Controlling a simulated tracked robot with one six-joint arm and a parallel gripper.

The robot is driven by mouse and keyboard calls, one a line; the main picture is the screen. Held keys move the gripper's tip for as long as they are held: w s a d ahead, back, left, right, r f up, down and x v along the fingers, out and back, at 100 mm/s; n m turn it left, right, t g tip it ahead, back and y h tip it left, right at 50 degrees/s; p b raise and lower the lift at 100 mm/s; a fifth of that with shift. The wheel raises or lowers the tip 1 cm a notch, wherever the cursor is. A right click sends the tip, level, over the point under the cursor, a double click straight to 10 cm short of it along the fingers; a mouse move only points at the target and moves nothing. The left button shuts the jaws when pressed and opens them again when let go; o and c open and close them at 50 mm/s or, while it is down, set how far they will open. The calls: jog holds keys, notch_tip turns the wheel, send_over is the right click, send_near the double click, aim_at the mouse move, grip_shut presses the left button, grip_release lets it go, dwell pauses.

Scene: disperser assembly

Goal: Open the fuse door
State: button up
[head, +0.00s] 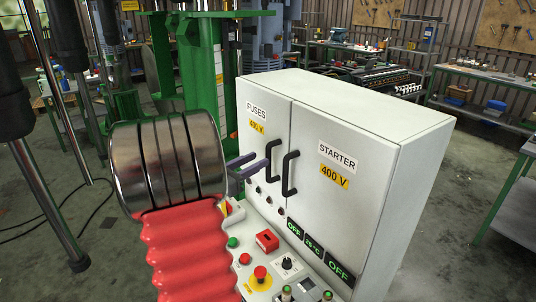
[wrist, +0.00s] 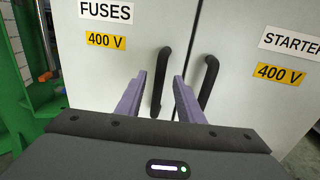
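The fuse door (head: 253,148) is the left door of a white cabinet, marked FUSES and 400 V. It looks shut and also shows in the wrist view (wrist: 125,62). Its black bar handle (head: 269,158) stands near its right edge. My gripper (head: 256,164) is in front of this door, fingers pointing at the handle. In the wrist view the two purple fingers are apart and empty, and the fuse handle (wrist: 161,75) appears between them. Whether the handle lies within finger depth is hard to tell. The right finger appears between the two handles.
The starter door (head: 335,150) is shut, with its own black handle (head: 289,174) close to the fuse handle. A control panel with buttons and a red box (head: 267,241) juts out below the doors. A green machine frame (head: 205,75) stands left of the cabinet.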

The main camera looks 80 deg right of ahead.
aim_at(267, 155)
jog(key=x, duration=0.6)
jog(key=shift+s+d, duration=0.2)
jog(key=shift+c, duration=0.2)
grip_shut()
